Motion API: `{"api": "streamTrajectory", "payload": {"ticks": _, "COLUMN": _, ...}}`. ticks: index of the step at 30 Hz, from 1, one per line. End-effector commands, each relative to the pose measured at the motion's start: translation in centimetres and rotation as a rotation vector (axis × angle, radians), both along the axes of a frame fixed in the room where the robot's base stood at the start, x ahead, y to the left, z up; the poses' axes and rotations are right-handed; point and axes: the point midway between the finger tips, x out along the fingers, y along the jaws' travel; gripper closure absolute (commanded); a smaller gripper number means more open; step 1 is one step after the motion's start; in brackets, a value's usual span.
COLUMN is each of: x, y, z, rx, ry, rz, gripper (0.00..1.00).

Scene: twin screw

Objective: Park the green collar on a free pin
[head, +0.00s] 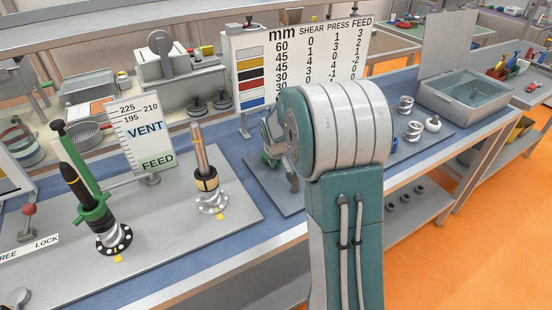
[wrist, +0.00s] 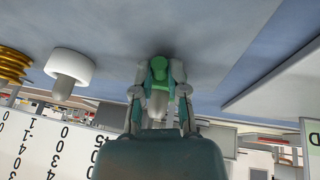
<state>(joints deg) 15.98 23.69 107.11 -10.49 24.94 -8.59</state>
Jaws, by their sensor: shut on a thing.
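My gripper (wrist: 160,82) is shut on the green collar (wrist: 160,67), which sits between the two fingers in the wrist view. A short pale cylinder (wrist: 157,104) shows just beyond it; I cannot tell whether the collar is around it. In the head view, my gripper (head: 277,142) is low over a grey plate (head: 262,184) and mostly hidden behind my arm. A bit of green (head: 270,160) shows at its fingers. A white collar (wrist: 68,68) on a pale pin stands to the left in the wrist view. Any free pin is hidden by my arm or unclear.
Two upright screws stand on the left base: a black-tipped one (head: 77,187) with a green clamp and a copper-tipped one (head: 200,150). A number board (head: 300,60) stands behind my gripper. Metal spiral pieces (head: 412,130) and a grey basin (head: 466,98) are right of my arm.

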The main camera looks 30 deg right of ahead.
Motion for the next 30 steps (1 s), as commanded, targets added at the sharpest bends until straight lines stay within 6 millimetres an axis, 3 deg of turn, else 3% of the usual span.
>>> {"api": "streamTrajectory", "payload": {"ticks": 11, "x": 0.0, "y": 0.0, "z": -0.5, "rx": 0.000, "ry": -0.001, "rz": 0.000, "gripper": 1.00}}
{"api": "streamTrajectory", "payload": {"ticks": 12, "x": 0.0, "y": 0.0, "z": -0.5, "rx": 0.000, "ry": -0.001, "rz": 0.000, "gripper": 0.64}}
{"api": "streamTrajectory", "payload": {"ticks": 14, "x": 0.0, "y": 0.0, "z": -0.5, "rx": 0.000, "ry": -0.001, "rz": 0.000, "gripper": 0.41}}
{"api": "streamTrajectory", "payload": {"ticks": 25, "x": -0.1, "y": 0.0, "z": -0.5, "rx": 0.000, "ry": 0.001, "rz": 0.000, "gripper": 0.41}}
{"api": "streamTrajectory", "payload": {"ticks": 30, "x": -0.6, "y": 0.3, "z": 1.1, "rx": -0.001, "ry": -0.004, "rz": 0.000, "gripper": 0.41}}
